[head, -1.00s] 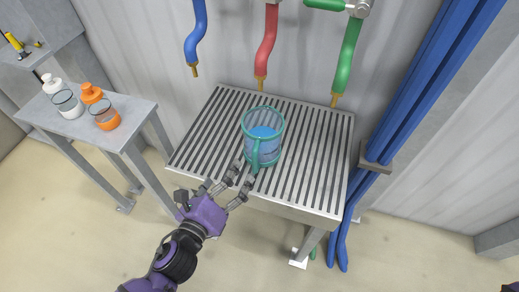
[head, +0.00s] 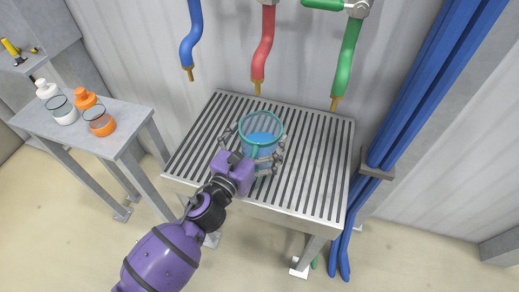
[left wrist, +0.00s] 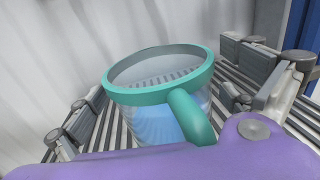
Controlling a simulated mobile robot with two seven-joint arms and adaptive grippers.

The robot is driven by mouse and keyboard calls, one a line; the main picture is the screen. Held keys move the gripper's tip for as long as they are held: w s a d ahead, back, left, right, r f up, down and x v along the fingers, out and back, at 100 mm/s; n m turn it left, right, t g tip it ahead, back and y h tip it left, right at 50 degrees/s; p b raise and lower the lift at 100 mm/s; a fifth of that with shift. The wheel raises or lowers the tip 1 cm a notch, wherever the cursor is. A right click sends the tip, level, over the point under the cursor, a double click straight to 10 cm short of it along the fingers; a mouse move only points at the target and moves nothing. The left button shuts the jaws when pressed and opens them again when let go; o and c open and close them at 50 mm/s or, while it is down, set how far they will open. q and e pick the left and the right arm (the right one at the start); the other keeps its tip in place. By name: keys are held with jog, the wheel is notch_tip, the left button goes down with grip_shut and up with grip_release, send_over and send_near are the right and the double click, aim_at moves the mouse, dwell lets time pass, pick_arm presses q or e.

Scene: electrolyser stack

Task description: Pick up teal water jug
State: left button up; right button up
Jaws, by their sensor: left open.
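The teal water jug (head: 262,126) stands upright on the slatted metal rack. It is clear, with a teal rim and handle and blue water inside. In the left wrist view the jug (left wrist: 155,88) fills the middle, its teal handle facing my palm. My left gripper (head: 259,150) is open around the jug's near side, with fingers on both sides of it. In the left wrist view the fingers of the left gripper (left wrist: 165,105) show left and right of the jug, with a gap at the left. Finger contact on the right is unclear. My right gripper is out of view.
The slatted rack (head: 315,185) is otherwise bare. Blue (head: 191,45), red (head: 265,45) and green (head: 348,60) hoses hang above its back edge. A side table (head: 80,130) at left holds white and orange bottles and two cups. Thick blue pipes (head: 420,90) stand at right.

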pick_arm(q)
jog(key=shift+w, duration=0.1)
jog(key=shift+c, duration=0.4)
jog(key=c, duration=1.9)
jog(key=shift+r, duration=0.1)
jog(key=shift+c, duration=0.3)
